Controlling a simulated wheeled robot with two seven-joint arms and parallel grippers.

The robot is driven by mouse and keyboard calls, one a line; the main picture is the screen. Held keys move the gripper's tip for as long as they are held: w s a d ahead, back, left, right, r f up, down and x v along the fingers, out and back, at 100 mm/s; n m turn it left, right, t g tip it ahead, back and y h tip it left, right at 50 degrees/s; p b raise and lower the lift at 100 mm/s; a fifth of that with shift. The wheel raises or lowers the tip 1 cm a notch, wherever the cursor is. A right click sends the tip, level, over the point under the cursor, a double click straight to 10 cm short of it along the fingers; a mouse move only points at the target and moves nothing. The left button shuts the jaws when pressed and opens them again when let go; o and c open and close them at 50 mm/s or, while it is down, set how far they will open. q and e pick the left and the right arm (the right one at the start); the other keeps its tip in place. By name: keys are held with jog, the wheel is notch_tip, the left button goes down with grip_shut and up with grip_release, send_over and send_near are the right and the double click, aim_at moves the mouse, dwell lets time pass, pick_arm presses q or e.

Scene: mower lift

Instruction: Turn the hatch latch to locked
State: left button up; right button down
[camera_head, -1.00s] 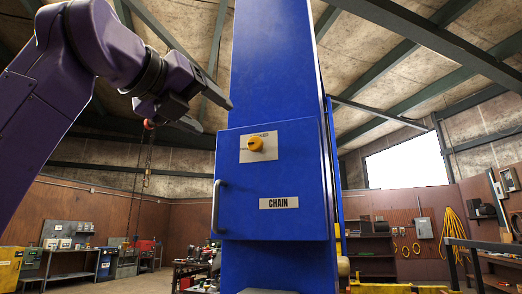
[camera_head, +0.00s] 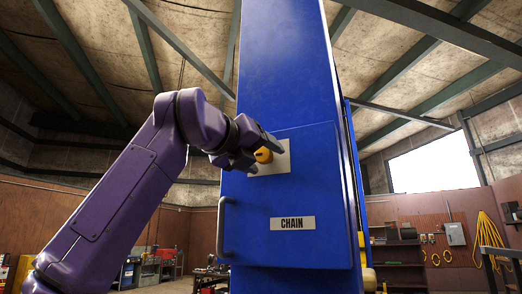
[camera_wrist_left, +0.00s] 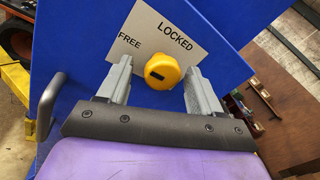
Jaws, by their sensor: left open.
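The hatch latch is a round yellow knob (camera_head: 263,155) on a pale plate (camera_head: 282,160) on the blue hatch door (camera_head: 246,207). In the left wrist view the plate (camera_wrist_left: 190,47) reads FREE on the left and LOCKED on the upper right. The knob (camera_wrist_left: 162,71) has a dark mark on its face; I cannot tell for sure which word it points to. My left gripper (camera_head: 262,157) is open at the knob. In the wrist view the knob shows between its fingers (camera_wrist_left: 158,82), with a gap on each side. My right gripper is not in view.
A grey handle (camera_head: 221,226) stands out from the door's left edge. A CHAIN label (camera_head: 292,223) is below the latch. The blue column (camera_head: 285,65) rises above the door. Shelves and a wall with a yellow hose (camera_head: 490,235) stand well behind.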

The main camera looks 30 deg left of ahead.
pick_arm(q)
jog(key=shift+s+r, duration=0.1)
jog(key=shift+s, duration=0.25)
jog(key=c, duration=1.1)
jog(key=shift+o, duration=0.2)
